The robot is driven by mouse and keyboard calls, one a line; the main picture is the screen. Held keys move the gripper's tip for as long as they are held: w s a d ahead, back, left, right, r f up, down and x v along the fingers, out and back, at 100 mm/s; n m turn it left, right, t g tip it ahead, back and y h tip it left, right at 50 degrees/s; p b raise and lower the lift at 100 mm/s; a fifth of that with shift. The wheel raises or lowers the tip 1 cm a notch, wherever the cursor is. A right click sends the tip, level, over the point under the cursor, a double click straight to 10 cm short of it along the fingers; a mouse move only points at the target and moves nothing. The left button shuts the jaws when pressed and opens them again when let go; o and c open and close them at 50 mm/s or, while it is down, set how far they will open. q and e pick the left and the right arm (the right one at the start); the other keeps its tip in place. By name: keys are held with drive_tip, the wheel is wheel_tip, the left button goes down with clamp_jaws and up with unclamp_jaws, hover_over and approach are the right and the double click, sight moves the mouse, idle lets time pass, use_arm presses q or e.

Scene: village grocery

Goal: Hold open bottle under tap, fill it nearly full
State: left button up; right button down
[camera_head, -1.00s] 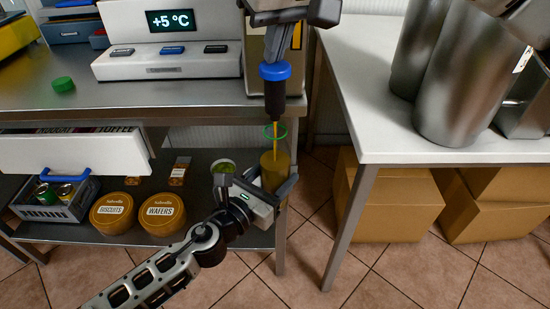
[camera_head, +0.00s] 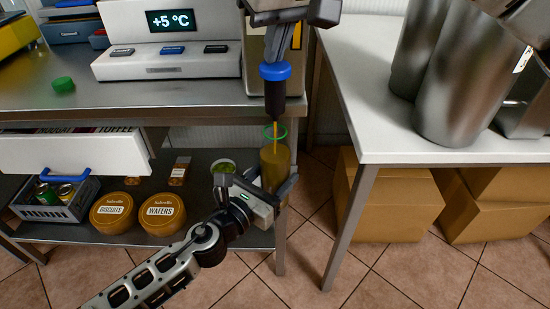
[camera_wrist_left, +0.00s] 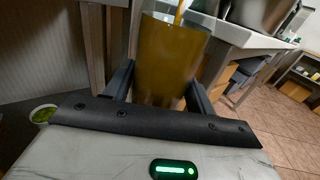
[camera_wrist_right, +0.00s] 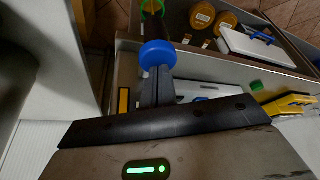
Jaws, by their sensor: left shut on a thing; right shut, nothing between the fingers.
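The clear bottle (camera_head: 275,168) stands upright under the dark tap (camera_head: 275,102), its green-ringed mouth below the spout. A thin yellow-orange stream falls into it, and amber liquid fills much of its body. My left gripper (camera_head: 272,190) is shut around the bottle; the left wrist view shows the bottle (camera_wrist_left: 168,60) between the fingers. My right gripper (camera_head: 278,58) is shut and empty, its tips at the tap's blue top (camera_head: 275,71). The right wrist view shows the closed fingers (camera_wrist_right: 158,85) against the blue top (camera_wrist_right: 157,53); I cannot tell how hard they press.
A green cap (camera_head: 63,85) lies on the steel counter (camera_head: 190,92). Below are a grey crate (camera_head: 55,207) with cans and two round tins. Right of the bottle stands a white table (camera_head: 385,140) with steel pots. Cardboard boxes (camera_head: 385,205) sit under it.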

use_arm(q)
drive_tip(key=shift+r, duration=0.1)
use_arm(e)
drive_tip(key=shift+r, duration=1.75)
drive_tip(key=shift+r, duration=2.5)
drive_tip(key=shift+f, duration=0.15)
use_arm(q)
drive_tip(key=shift+f+b, duration=0.7)
drive_tip(key=shift+f, duration=0.1)
use_arm(e)
drive_tip(key=shift+f, duration=0.6)
use_arm(q)
drive_tip(key=shift+s, duration=0.1)
drive_tip(key=s, duration=0.9)
drive_tip(key=shift+s, duration=0.4)
use_arm(e)
drive_tip(key=shift+r, duration=0.25)
